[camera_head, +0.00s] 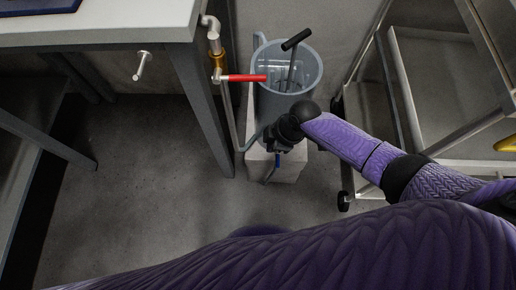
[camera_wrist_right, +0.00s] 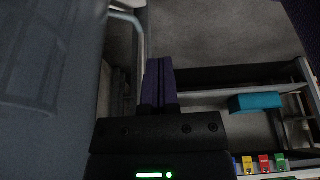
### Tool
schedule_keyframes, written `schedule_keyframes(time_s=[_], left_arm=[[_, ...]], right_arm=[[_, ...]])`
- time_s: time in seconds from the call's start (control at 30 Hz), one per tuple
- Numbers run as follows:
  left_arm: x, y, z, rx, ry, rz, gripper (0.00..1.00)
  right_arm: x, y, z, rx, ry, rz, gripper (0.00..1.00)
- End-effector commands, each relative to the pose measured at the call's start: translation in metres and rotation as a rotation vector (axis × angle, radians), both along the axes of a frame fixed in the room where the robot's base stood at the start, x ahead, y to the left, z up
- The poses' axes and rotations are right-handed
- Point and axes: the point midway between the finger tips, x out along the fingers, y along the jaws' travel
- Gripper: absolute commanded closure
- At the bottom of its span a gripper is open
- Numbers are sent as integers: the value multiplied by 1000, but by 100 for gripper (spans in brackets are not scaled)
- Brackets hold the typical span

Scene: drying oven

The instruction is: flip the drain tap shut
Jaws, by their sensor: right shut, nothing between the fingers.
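A red lever (camera_head: 245,78) sticks out to the right from a brass valve (camera_head: 219,66) on a pipe by the bench corner. My left gripper is not in view.
The bucket stands on a pale block (camera_head: 288,164) and holds a black-handled rod (camera_head: 296,40). A bench (camera_head: 100,22) is at the left. A metal wheeled frame (camera_head: 400,85) is close on the right. The floor (camera_head: 140,190) at front left is clear.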

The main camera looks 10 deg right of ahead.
Motion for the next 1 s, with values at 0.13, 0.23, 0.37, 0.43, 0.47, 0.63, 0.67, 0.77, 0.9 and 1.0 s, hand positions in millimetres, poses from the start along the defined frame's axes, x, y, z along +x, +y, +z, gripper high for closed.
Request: schedule_keyframes(time_s=[0.13, 0.23, 0.37, 0.43, 0.47, 0.63, 0.67, 0.77, 0.9, 1.0], left_arm=[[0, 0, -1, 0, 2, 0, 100], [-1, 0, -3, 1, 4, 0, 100], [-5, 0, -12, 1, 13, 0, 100], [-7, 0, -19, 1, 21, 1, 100], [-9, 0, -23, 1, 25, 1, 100], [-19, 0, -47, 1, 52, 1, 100], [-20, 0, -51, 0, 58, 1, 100], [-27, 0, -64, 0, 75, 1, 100], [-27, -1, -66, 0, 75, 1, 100], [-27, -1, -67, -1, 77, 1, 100]], right_arm=[[0, 0, -1, 0, 1, -1, 100], [0, 1, -5, 0, 2, -2, 100], [0, 4, -18, 0, 4, -2, 100], [1, 8, -29, 1, 6, -2, 100], [1, 10, -35, 1, 8, -1, 100], [4, 21, -71, 1, 9, -1, 100], [4, 23, -78, 1, 10, -2, 100], [6, 30, -99, 1, 10, -1, 100], [2, 11, -98, -3, 2, -4, 100], [-1, -2, -97, -1, 3, -3, 100]])
